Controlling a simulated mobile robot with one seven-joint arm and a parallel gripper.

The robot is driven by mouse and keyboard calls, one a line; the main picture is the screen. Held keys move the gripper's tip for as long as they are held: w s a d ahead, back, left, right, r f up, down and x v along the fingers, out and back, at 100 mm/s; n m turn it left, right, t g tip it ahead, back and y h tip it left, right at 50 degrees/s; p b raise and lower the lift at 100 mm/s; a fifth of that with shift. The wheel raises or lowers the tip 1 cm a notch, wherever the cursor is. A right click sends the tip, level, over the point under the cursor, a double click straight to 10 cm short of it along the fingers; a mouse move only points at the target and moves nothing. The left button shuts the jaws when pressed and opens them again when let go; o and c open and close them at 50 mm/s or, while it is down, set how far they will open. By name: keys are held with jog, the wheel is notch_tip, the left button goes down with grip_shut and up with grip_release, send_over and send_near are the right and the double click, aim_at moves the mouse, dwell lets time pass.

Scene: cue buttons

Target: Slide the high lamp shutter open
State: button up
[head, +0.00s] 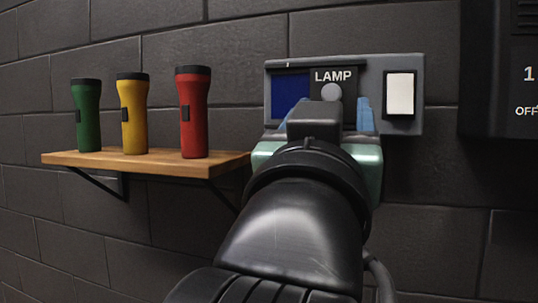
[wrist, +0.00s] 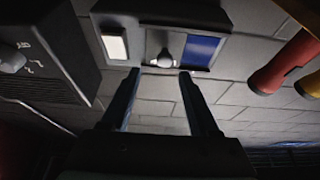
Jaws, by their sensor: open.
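The lamp box (head: 421,75) is a grey unit on the wall. Its dark shutter plate (head: 347,88), marked LAMP, carries a round grey knob (head: 331,91). A blue panel (head: 290,95) shows to the left of the plate. The box also shows, turned over, in the wrist view (wrist: 222,14), with the knob (wrist: 165,58) and the blue panel (wrist: 201,48). My gripper (wrist: 160,74) is open and empty, its fingertips close to the box on either side of the knob's line. I cannot tell whether they touch anything. My wrist hides the lower box in the head view.
A white panel (head: 400,93) is set in the box's right side. A dark unit (head: 497,70) with lettering is at right. Bare brick wall lies below.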

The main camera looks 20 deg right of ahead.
jog(key=b+v, duration=0.1)
jog(key=v, duration=0.6)
jog(key=a+f+n+t+y+b, duration=0.3)
jog(key=a+n+t+y, duration=0.3)
jog(key=a+y, duration=0.6)
jog(key=t+b, duration=0.1)
jog(key=t, duration=0.1)
jog(key=shift+s+a+n+t+y, duration=0.15)
jog(key=shift+s+n+t+y, duration=0.15)
jog(key=shift+n, duration=0.1)
jog(key=shift+c, duration=0.3)
dwell(1.3)
